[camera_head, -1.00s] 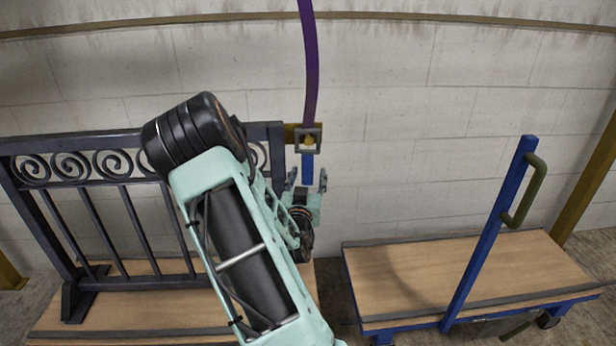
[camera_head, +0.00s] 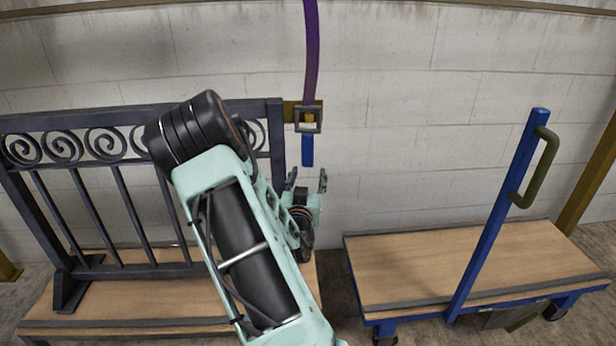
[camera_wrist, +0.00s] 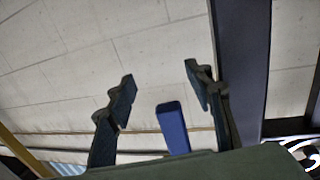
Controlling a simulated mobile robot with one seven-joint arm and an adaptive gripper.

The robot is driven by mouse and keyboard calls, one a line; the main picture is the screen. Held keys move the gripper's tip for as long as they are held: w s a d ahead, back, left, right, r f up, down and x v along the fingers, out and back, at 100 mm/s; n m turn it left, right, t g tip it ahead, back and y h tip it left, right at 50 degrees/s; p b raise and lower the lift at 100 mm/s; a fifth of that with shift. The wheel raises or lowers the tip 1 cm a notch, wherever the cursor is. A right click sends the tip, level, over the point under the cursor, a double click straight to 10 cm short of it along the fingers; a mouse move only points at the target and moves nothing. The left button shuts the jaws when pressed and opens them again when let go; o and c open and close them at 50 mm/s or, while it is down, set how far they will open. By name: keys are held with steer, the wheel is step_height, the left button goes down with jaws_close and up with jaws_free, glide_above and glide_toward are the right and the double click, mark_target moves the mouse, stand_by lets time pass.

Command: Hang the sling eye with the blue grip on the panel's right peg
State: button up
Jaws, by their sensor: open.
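The purple sling (camera_head: 311,50) hangs from above and ends in a square metal eye (camera_head: 297,119) with the blue grip (camera_head: 307,152) below it. The eye is at the panel's right peg (camera_head: 289,111), an ochre stub on the right post of the dark panel (camera_head: 277,150). Ochre shows through the eye's opening, so it appears to be around the peg; how deep it sits I cannot tell. My gripper (camera_head: 307,180) is open and empty, just below the grip's lower end. The wrist view shows the blue grip (camera_wrist: 172,127) between my spread fingers (camera_wrist: 159,76), touching neither.
The panel stands on a wooden-topped base (camera_head: 130,310) at left. A blue cart (camera_head: 440,270) with a wooden deck and upright handle post (camera_head: 500,200) stands at right. A pale block wall (camera_head: 420,130) is behind. An ochre post (camera_head: 590,180) leans at far right.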

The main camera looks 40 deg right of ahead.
steer(key=shift+w+a+f+b, duration=0.1)
steer(key=shift+f+b, duration=0.1)
steer(key=shift+f, duration=0.7)
steer(key=shift+w+a+f+b, duration=0.1)
steer(key=shift+f+b, duration=0.05)
steer(key=shift+f, duration=0.75)
steer(key=shift+s, duration=0.15)
steer(key=s+a, duration=0.5)
steer(key=s, duration=0.4)
steer(key=shift+s+a, duration=0.2)
steer(key=shift+r, duration=0.2)
stand_by(0.4)
